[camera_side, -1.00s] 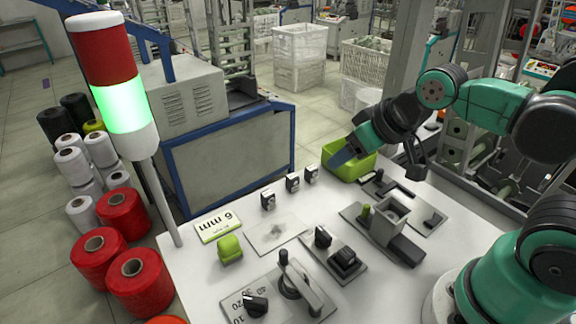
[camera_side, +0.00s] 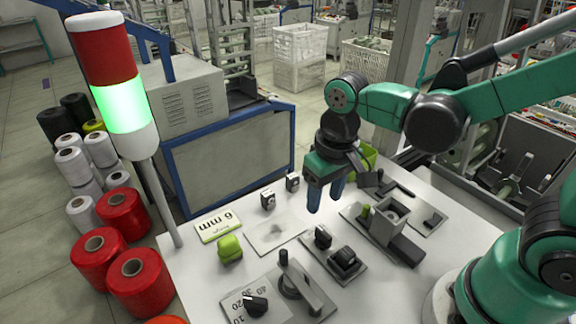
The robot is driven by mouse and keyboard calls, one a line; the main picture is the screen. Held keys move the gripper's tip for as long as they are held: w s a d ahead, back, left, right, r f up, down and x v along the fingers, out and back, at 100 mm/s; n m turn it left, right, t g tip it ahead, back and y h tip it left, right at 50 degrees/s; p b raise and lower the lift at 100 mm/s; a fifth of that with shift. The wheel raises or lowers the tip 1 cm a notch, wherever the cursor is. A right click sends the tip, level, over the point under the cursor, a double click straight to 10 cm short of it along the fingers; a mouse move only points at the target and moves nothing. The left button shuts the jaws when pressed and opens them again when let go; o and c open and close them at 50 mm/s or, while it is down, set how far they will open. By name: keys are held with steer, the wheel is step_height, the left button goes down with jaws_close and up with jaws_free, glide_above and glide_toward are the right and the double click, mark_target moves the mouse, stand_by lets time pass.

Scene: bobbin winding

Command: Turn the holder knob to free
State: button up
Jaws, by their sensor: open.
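My gripper (camera_side: 326,196) points down over the white table, with its two blue fingers apart and nothing between them. It hangs above and behind a grey plate with a black knob (camera_side: 322,237) and a black ribbed block (camera_side: 343,262), apart from both. No readable label shows which knob is the holder knob, and I cannot tell whether either points to free.
A grey box fixture (camera_side: 391,222) stands right of the gripper. A signal tower (camera_side: 119,103) glows green.

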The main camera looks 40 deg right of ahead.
mark_target(320, 228)
steer(key=shift+s+a+f+g, duration=0.1)
steer(key=shift+a+f+g, duration=0.3)
steer(key=shift+f, duration=2.85)
jaws_close()
